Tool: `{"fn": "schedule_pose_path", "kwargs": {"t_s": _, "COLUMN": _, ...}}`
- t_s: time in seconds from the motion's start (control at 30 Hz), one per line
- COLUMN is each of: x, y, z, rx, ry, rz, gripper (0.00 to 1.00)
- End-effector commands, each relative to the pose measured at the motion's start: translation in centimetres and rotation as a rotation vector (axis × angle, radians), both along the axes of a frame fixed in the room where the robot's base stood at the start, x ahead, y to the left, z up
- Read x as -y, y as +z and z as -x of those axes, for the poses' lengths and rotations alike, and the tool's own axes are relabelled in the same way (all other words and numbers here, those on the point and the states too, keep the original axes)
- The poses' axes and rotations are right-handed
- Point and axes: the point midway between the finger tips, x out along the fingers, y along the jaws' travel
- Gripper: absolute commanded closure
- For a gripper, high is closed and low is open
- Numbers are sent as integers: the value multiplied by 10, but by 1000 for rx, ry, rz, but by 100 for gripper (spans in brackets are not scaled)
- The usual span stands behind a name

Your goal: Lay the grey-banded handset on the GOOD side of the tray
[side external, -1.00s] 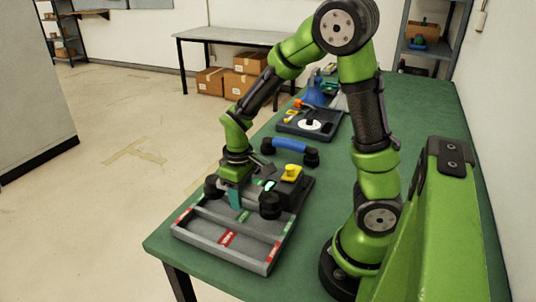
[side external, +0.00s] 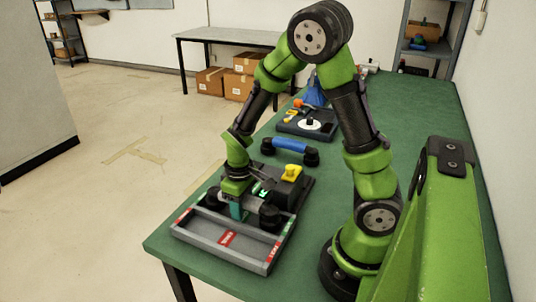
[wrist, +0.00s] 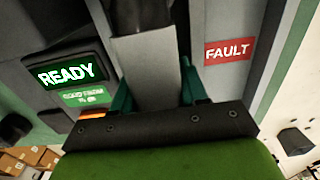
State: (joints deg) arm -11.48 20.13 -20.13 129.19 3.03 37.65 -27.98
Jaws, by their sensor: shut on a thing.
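My gripper (side external: 237,209) has teal fingers and is shut on the grey-banded handset, whose black end (side external: 270,217) shows to the right of the fingers. In the wrist view the fingers (wrist: 156,88) stand either side of its grey grip (wrist: 150,82). The handset is level and low over the green-labelled far compartment of the grey tray (side external: 222,245). I cannot tell whether it touches the tray floor. The near compartment has red labels; the FAULT label (wrist: 228,50) shows in the wrist view. A green label (wrist: 83,97) lies on the other side, its text blurred.
A black device with a yellow knob (side external: 292,172) stands right behind the tray; its READY screen (wrist: 68,74) is lit. A blue handset (side external: 290,146) lies beyond it. A dark tray with a white disc (side external: 310,125) is farther back. The near red-labelled compartment is empty.

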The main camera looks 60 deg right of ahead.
Motion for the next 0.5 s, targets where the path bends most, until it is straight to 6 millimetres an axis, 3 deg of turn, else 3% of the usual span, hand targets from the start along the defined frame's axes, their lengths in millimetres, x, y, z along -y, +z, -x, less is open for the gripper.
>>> {"fn": "schedule_pose_path", "kwargs": {"t_s": 0.5, "x": 0, "y": -10, "z": 0, "rx": 0, "ry": -1, "rz": 0, "gripper": 100}}
